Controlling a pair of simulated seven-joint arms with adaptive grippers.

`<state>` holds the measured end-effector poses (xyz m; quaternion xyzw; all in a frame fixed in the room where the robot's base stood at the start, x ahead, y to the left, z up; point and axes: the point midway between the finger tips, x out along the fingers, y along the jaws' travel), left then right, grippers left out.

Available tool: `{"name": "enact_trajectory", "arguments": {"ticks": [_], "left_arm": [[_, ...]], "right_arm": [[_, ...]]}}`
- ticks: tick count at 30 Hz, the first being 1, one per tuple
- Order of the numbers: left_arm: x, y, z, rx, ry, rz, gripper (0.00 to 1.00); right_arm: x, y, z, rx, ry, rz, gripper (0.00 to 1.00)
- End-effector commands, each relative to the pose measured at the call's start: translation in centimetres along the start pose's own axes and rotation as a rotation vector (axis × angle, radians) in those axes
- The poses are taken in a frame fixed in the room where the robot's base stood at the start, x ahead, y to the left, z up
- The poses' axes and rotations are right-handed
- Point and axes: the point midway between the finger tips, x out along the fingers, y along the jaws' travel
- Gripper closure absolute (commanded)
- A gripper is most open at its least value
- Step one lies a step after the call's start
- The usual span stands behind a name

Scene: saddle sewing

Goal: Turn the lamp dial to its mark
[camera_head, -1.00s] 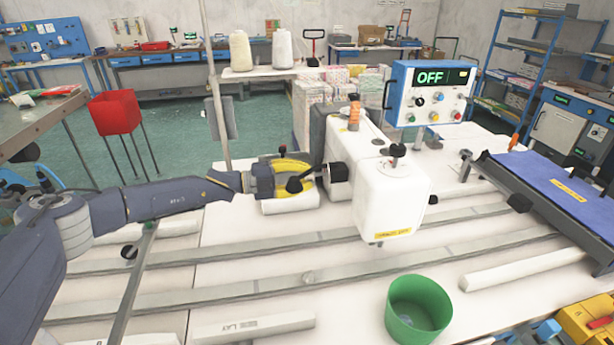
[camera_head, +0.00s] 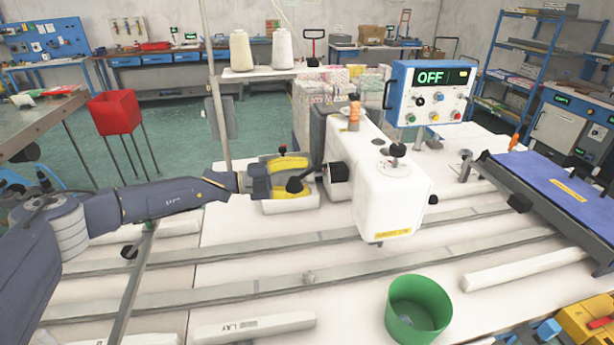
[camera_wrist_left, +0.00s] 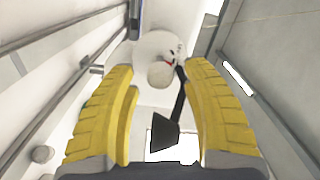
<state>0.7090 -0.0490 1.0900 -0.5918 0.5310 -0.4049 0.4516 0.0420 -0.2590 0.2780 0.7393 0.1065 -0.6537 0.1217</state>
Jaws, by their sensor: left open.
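My left gripper (camera_head: 308,178) is open, with its yellow fingers at the left side of the white sewing machine (camera_head: 390,205). In the left wrist view its two fingers (camera_wrist_left: 165,100) stand apart. Between and beyond their tips is a pale round disc with a cream knob (camera_wrist_left: 160,75) and a small red mark beside it; this looks like the lamp dial. A black lever with a square end (camera_wrist_left: 165,135) runs between the fingers. I cannot tell whether either finger touches the knob. In the head view the gripper hides this spot. My right gripper is not in view.
A blue control box (camera_head: 430,92) reading OFF stands behind the machine. A green bin (camera_head: 418,308) is at the front, and a blue-topped panel (camera_head: 560,185) is at right. Metal rails (camera_head: 250,285) cross the white table. A red box (camera_head: 114,112) stands at left.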

Motion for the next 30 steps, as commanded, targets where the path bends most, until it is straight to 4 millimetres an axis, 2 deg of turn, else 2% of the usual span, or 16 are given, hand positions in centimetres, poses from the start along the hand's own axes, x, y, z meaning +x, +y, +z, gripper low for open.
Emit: {"name": "enact_trajectory", "arguments": {"ticks": [9, 15, 21, 30], "left_arm": [[-5.6, 0.0, 0.1, -0.001, -0.004, -0.001, 0.51], [-8.6, 0.0, 0.1, 0.000, -0.003, -0.001, 0.51], [-10.3, 0.0, 0.0, 0.000, -0.001, 0.000, 0.51], [-11.0, 0.0, 0.0, -0.001, -0.001, 0.000, 0.51]], "right_arm": [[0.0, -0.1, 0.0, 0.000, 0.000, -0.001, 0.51], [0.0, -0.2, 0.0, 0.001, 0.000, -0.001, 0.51], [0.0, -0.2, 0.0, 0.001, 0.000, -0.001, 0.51], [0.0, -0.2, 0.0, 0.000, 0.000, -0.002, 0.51]]}}
